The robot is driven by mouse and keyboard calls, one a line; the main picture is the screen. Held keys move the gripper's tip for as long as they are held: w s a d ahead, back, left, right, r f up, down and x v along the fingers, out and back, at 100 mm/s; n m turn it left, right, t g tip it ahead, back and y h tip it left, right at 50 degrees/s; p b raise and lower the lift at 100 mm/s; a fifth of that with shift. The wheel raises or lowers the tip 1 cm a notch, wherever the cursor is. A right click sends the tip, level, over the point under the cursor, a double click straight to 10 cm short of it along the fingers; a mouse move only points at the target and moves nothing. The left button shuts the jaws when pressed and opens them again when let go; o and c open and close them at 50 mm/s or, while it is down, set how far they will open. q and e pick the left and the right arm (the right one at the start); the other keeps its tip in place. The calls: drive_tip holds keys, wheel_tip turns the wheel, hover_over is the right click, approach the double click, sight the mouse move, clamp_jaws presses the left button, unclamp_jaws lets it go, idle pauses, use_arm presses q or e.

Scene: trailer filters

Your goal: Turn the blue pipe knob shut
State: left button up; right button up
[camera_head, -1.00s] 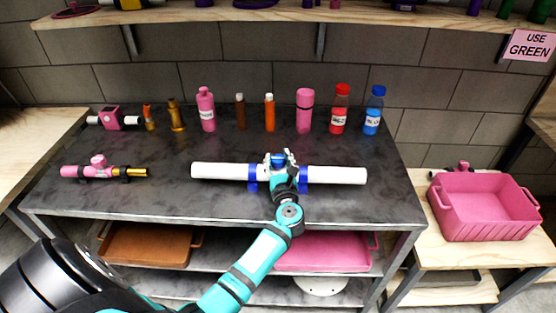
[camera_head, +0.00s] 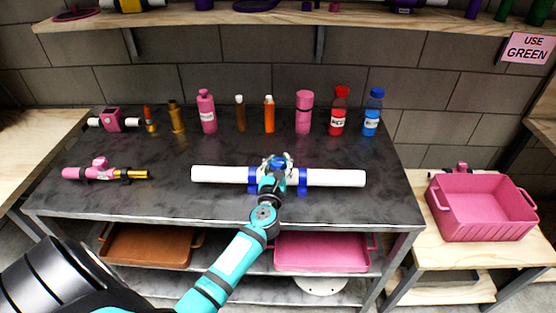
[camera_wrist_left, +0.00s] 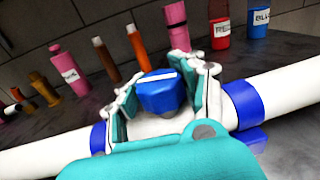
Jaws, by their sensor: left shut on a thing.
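The blue knob (camera_wrist_left: 160,92) sits on top of the white pipe (camera_head: 222,174), which lies across the dark table between blue clamps (camera_head: 302,180). A white stripe marks the knob's top in the left wrist view. My left gripper (camera_head: 277,162) reaches over the pipe from the front. Its fingers (camera_wrist_left: 163,88) stand on both sides of the knob and are shut on it. In the head view the gripper hides much of the knob. My right gripper does not show.
Several bottles stand in a row behind the pipe, among them a red one (camera_head: 338,112) and a blue one (camera_head: 373,113). A pink pipe piece (camera_head: 92,173) lies at the left. A pink bin (camera_head: 484,207) stands on the right bench. The tabletop in front of the pipe is clear.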

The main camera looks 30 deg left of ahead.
use_arm(q)
drive_tip(key=m+t+h, duration=0.1)
drive_tip(key=m+h, duration=0.2)
drive_tip(key=h, duration=0.1)
drive_tip(key=shift+a, duration=0.15)
drive_tip(key=m+h, duration=0.1)
drive_tip(key=h, duration=0.2)
drive_tip(key=shift+f+m+t+b, duration=0.1)
drive_tip(key=shift+m+t+b, duration=0.2)
drive_tip(key=shift+b, duration=0.05)
drive_tip(key=m+h+b, duration=0.2)
drive_tip(key=h, duration=0.1)
drive_tip(key=m+g+h+b, duration=0.1)
drive_tip(key=m+h+b, duration=0.1)
drive_tip(key=h, duration=0.1)
drive_tip(key=shift+h, duration=0.4)
drive_tip(key=shift+m+g+h+b, duration=0.4)
drive_tip(key=shift+m+h+b, duration=0.15)
drive_tip(key=shift+m+h, duration=0.25)
drive_tip(key=o, duration=1.3)
drive_tip(key=shift+d, duration=0.2)
drive_tip(key=shift+o, duration=0.2)
drive_tip(key=v, duration=1.2)
